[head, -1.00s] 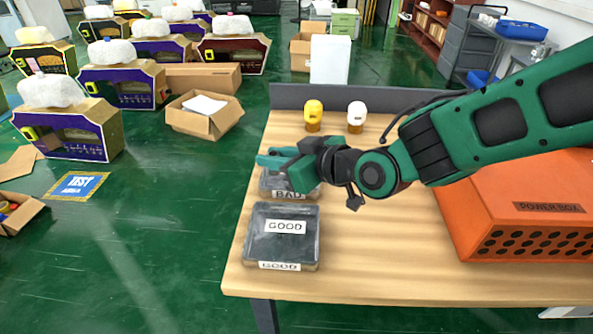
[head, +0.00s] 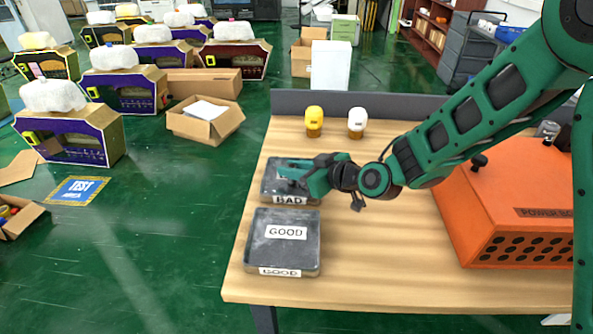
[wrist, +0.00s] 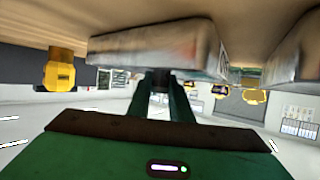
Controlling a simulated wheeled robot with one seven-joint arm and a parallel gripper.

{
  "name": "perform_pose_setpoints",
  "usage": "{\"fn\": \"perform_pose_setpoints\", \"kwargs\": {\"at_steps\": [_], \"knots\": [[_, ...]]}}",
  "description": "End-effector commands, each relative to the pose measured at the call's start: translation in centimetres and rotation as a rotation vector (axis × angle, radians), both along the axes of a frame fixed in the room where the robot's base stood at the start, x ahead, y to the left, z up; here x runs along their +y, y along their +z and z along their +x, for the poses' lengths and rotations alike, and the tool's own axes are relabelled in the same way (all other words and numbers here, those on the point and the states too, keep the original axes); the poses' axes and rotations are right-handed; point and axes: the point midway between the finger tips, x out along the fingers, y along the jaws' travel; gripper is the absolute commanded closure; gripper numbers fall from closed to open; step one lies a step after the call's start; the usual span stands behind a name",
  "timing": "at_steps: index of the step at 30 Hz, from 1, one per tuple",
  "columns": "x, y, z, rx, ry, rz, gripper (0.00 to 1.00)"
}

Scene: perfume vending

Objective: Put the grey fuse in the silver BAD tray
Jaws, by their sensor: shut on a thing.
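The silver BAD tray (head: 270,187) lies at the left of the wooden table, behind the GOOD tray (head: 285,255). My gripper (head: 285,170) is over the BAD tray in the head view, its fingers pointing left. It is shut on the grey fuse, which is mostly hidden by the fingers. In the wrist view, which looks upside down, my gripper (wrist: 163,82) has a small dark thing between its fingertips, close to the BAD tray's side (wrist: 150,48). I cannot tell whether the fuse touches the tray.
A yellow fuse (head: 314,120) and a white fuse (head: 356,121) stand at the back of the table. An orange power box (head: 500,215) fills the right side. The table's middle front is clear. A low dark panel (head: 400,103) edges the back.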

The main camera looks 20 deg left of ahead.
Motion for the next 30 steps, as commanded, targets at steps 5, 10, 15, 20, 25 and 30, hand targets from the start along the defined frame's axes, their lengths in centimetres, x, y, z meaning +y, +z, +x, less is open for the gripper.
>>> {"fn": "perform_pose_setpoints", "kwargs": {"at_steps": [5, 10, 15, 20, 25, 30], "knots": [[0.0, -0.5, 0.0, -0.002, -0.001, 0.000, 1.00], [0.0, -0.6, 0.0, -0.002, -0.001, 0.000, 1.00], [0.0, -0.7, 0.0, -0.002, -0.001, 0.000, 0.62], [-0.1, -0.7, 0.0, -0.002, -0.001, 0.000, 0.62], [-0.2, -0.4, 0.0, -0.002, -0.001, 0.000, 0.62], [-2.0, 0.4, -0.7, -0.001, -0.004, 0.000, 0.62]]}}
